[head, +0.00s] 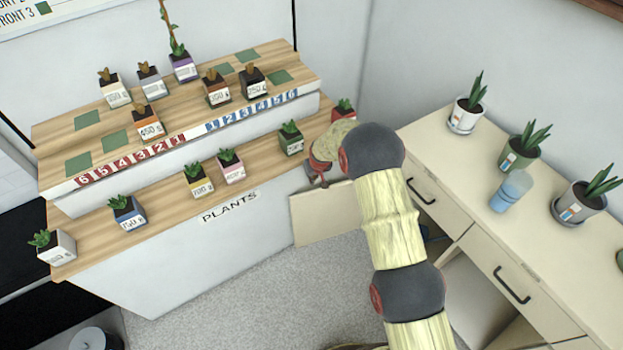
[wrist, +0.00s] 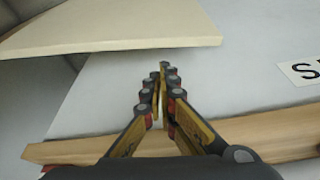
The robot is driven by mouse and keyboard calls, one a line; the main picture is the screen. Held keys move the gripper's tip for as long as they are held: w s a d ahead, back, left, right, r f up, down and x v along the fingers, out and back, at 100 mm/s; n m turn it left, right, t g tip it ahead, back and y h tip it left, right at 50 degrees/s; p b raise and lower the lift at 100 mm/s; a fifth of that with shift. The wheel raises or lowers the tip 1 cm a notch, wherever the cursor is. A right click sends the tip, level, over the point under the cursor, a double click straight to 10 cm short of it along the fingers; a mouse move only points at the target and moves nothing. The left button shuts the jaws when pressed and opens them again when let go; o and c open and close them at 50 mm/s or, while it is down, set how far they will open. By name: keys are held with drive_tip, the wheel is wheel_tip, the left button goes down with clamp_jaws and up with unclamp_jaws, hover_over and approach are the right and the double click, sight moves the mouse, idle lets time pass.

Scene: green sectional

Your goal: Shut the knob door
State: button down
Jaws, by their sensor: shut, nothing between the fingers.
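A cream door panel (head: 325,214) stands swung out from the cream cabinet (head: 440,195), beside the white front of the plant stand. It also shows at the upper left of the wrist view (wrist: 110,32). No knob is visible on the part of the panel I see. My gripper (head: 318,182) is just above the panel's top edge in the head view, partly hidden by my arm. In the wrist view my gripper (wrist: 163,70) has its fingertips together and empty, with the panel's edge just beyond them. I cannot tell whether they touch it.
The plant stand (head: 235,255) has wooden shelves holding several potted plants; its shelf edge (wrist: 70,150) crosses under my fingers. Plants and a blue cup (head: 510,190) stand on the cabinet top. Drawers with black handles (head: 420,190) face the aisle. The grey floor (head: 250,310) is clear.

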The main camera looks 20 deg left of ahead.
drive_tip(key=b+x, duration=0.1)
drive_tip(key=x, duration=0.6)
drive_tip(key=shift+b, duration=0.35)
